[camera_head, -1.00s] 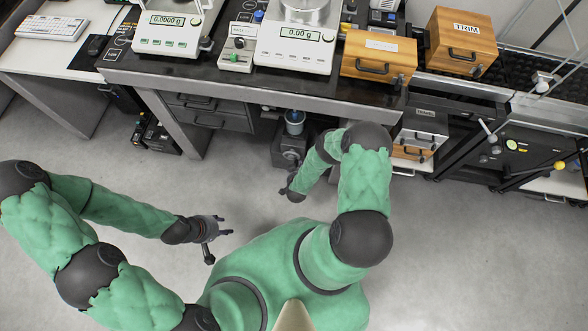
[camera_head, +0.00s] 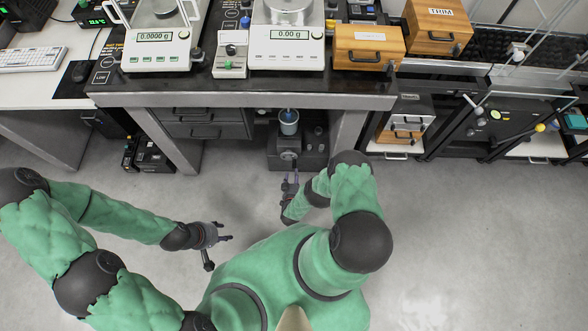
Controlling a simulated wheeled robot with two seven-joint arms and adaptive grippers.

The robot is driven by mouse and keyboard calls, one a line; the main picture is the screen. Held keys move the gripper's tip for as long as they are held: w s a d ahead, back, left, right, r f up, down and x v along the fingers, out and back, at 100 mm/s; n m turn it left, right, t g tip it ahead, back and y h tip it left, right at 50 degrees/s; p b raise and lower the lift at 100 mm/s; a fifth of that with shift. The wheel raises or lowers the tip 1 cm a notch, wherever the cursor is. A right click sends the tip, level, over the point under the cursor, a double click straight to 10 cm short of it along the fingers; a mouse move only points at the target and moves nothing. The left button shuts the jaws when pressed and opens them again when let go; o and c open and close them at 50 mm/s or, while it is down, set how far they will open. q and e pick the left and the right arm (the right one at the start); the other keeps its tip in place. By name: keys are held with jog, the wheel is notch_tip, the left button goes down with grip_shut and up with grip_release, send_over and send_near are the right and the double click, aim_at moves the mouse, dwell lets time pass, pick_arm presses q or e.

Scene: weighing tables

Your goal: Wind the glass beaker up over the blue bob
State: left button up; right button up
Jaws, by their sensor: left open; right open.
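The glass beaker (camera_head: 288,127) stands on a dark box-shaped stand (camera_head: 312,150) beneath the front edge of the weighing table. A small blue thing, apparently the blue bob (camera_head: 289,112), shows at the beaker's mouth; its exact depth in the beaker cannot be told. A round knob or crank hub (camera_head: 288,155) is on the stand's front. My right gripper (camera_head: 290,178) is open just in front of this hub, and contact cannot be told. My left gripper (camera_head: 226,237) is open and empty over the floor, apart from the stand.
The dark weighing table (camera_head: 230,100) overhangs the stand, with a leg (camera_head: 347,130) to its right. A drawer unit (camera_head: 205,125) is left of the stand. The floor in front is clear.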

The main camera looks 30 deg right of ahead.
aim_at(294, 167)
jog(key=b+x, duration=0.2)
jog(key=x, duration=0.4)
jog(key=shift+w, duration=0.1)
jog(key=shift+w+d, duration=0.1)
grip_shut()
